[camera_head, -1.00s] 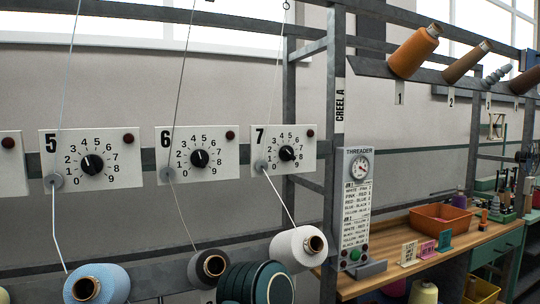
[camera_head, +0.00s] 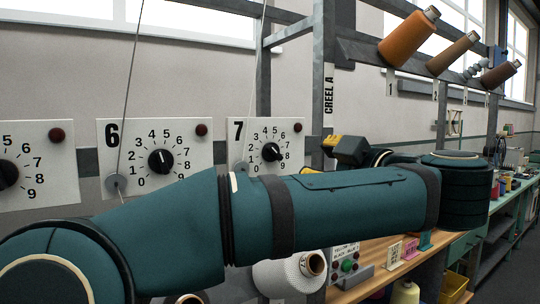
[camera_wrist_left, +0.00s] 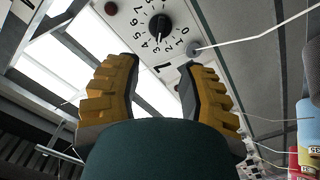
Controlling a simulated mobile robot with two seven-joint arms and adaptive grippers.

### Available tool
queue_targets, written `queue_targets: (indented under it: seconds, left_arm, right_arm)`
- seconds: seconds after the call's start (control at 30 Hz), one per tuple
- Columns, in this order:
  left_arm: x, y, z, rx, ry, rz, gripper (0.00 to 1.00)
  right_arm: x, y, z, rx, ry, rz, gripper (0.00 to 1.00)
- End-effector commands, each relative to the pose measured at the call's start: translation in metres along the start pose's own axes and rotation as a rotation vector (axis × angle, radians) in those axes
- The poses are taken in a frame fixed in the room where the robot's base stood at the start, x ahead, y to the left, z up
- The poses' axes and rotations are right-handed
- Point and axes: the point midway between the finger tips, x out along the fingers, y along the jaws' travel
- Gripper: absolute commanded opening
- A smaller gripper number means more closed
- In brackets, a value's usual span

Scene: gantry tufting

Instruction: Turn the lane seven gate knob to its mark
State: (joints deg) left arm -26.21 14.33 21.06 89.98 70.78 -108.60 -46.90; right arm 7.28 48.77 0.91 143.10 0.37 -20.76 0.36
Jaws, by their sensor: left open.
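The lane seven panel (camera_head: 284,130) is white, with a black gate knob (camera_head: 271,152) in a ring of numbers. I cannot read the knob's setting exactly, and I cannot make out a separate mark. In the left wrist view the knob (camera_wrist_left: 158,27) appears ahead, beyond the fingers and apart from them. My left gripper (camera_wrist_left: 158,68) is open, its two yellow-padded fingers spread with nothing between them. In the head view my left gripper (camera_head: 332,146) is just right of the panel, partly hidden. My right gripper is not in view.
The lane six panel (camera_head: 155,185) stands to the left. Threads run past the panels, and a grey thread guide (camera_head: 240,168) sits beside the lane seven dial. My left arm covers the lower middle. A white cone (camera_head: 285,275) is below, and a wooden bench (camera_head: 395,262) is at right.

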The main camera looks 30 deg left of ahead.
Motion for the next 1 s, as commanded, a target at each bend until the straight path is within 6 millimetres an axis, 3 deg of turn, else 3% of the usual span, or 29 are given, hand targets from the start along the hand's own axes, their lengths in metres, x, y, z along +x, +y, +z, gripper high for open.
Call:
queue_targets:
  seconds: [0.17,0.7,1.0]
  left_arm:
    - [0.021,-0.002,-0.002,0.0,0.003,-0.009,0.4]
    - [0.119,-0.001,-0.001,0.0,0.002,-0.005,0.4]
    - [0.136,-0.001,-0.001,0.0,0.002,-0.003,0.4]
  right_arm:
    - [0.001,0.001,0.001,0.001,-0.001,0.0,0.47]
    - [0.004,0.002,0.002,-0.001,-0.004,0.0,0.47]
    - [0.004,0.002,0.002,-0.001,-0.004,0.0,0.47]
